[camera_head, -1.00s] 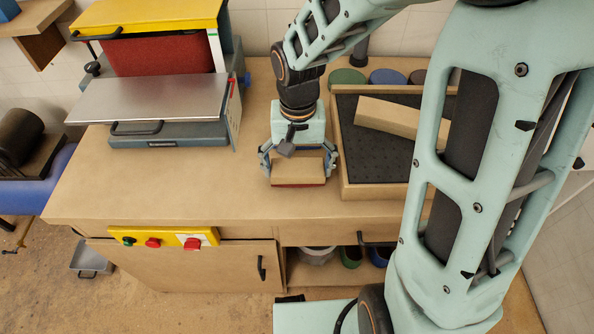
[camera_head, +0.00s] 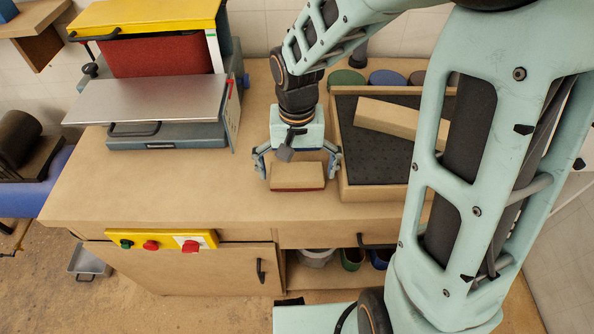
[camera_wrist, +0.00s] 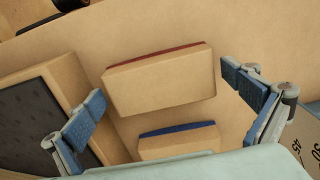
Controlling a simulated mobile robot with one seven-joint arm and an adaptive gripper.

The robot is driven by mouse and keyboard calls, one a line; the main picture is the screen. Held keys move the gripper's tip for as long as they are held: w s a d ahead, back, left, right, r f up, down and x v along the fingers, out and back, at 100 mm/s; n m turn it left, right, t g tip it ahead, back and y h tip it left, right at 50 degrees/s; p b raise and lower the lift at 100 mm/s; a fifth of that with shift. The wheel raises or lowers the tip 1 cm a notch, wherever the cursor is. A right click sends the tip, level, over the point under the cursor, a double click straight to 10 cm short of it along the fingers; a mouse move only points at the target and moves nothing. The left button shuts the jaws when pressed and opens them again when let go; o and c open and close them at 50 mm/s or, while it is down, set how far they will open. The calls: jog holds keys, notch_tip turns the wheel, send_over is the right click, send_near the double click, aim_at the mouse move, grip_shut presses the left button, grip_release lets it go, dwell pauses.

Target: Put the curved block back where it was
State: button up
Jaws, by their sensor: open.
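A tan block with a red underside (camera_head: 298,177) lies on the bench, left of the black-lined tray (camera_head: 344,191). My gripper (camera_head: 298,165) is open above and around it, with a finger off each end. In the wrist view the red-bottomed block (camera_wrist: 160,82) shows clear gaps to both fingers. A similar block with a blue edge (camera_wrist: 180,142) lies beside it, mostly hidden in the head view. A long tan block (camera_head: 388,117) lies aslant over the tray; my arm hides its right end. I cannot tell for certain which block is the curved one.
A sanding machine (camera_head: 150,100) with a metal table stands at the left. Several coloured discs (camera_head: 347,77) lie behind the tray. The bench (camera_head: 150,190) is clear between machine and blocks. My arm covers the right side.

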aim_at(297, 171)
notch_tip(297, 171, up, 12)
jog(key=p, duration=0.2)
dwell(0.4)
